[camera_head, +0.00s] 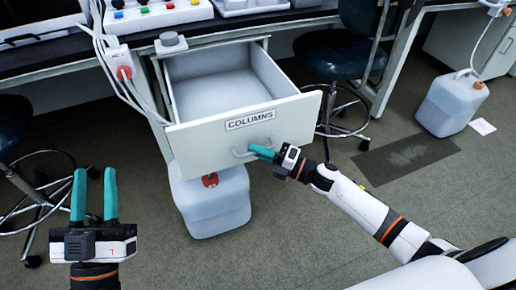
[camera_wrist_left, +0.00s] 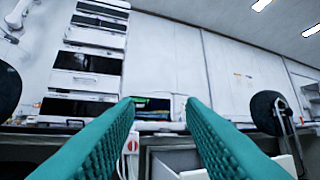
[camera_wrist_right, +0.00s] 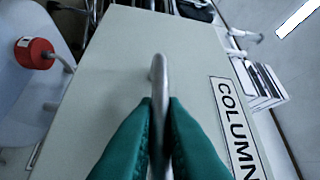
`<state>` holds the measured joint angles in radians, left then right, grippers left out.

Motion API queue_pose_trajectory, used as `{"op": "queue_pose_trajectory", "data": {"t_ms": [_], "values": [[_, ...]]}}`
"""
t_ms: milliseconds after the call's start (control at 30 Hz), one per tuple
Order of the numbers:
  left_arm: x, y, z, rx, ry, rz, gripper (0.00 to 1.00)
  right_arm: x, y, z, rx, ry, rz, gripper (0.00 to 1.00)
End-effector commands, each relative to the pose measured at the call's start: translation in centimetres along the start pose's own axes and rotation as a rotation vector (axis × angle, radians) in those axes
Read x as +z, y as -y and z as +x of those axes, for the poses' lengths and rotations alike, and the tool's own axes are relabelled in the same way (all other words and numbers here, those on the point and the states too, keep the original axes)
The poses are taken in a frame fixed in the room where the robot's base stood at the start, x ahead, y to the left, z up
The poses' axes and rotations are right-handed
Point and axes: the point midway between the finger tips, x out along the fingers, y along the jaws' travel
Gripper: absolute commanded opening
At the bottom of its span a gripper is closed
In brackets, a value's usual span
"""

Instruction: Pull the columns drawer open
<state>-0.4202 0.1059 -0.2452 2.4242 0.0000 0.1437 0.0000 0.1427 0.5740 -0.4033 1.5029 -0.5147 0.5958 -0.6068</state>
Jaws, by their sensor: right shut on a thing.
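The columns drawer (camera_head: 190,142) stands pulled out from under the bench, its inside empty where I can see it. Its front carries the label COLUMNS (camera_head: 250,120) and a curved metal handle (camera_head: 240,154). My right gripper (camera_head: 262,152) is shut on the handle; in the right wrist view the handle (camera_wrist_right: 158,75) runs between the teal fingers (camera_wrist_right: 158,130). My left gripper (camera_head: 94,195) is open and empty, fingers pointing up, at the lower left away from the drawer. The left wrist view shows its two teal fingers (camera_wrist_left: 160,125) spread apart.
A white jug with a red cap (camera_head: 215,203) stands on the floor below the drawer. Stools stand at left and right (camera_head: 335,55). A power strip (camera_head: 122,62) and cables hang beside the drawer's left side. Another jug (camera_head: 450,103) is at the far right. Floor in front is open.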

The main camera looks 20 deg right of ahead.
Motion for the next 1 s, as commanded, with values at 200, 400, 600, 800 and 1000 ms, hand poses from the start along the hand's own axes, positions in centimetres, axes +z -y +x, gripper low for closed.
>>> {"op": "queue_pose_trajectory", "data": {"t_ms": [200,400,600,800,1000], "values": [[0.0,0.0,0.0,0.000,-0.001,0.000,0.36,0.0,0.0,0.0,0.001,0.000,0.000,0.00],[0.0,0.0,0.0,0.000,-0.001,0.000,0.36,0.0,0.0,0.0,0.001,0.000,0.000,0.29],[0.0,0.0,0.0,0.000,0.000,0.000,0.36,0.0,0.0,0.0,0.000,0.000,0.000,0.32],[-0.1,0.0,0.1,0.000,-0.013,0.000,0.36,0.0,0.0,-0.7,0.001,0.000,0.001,0.32],[-2.2,-0.4,-0.1,0.007,-0.161,0.006,0.36,0.0,0.0,-4.3,0.005,-0.002,0.003,0.32]]}}
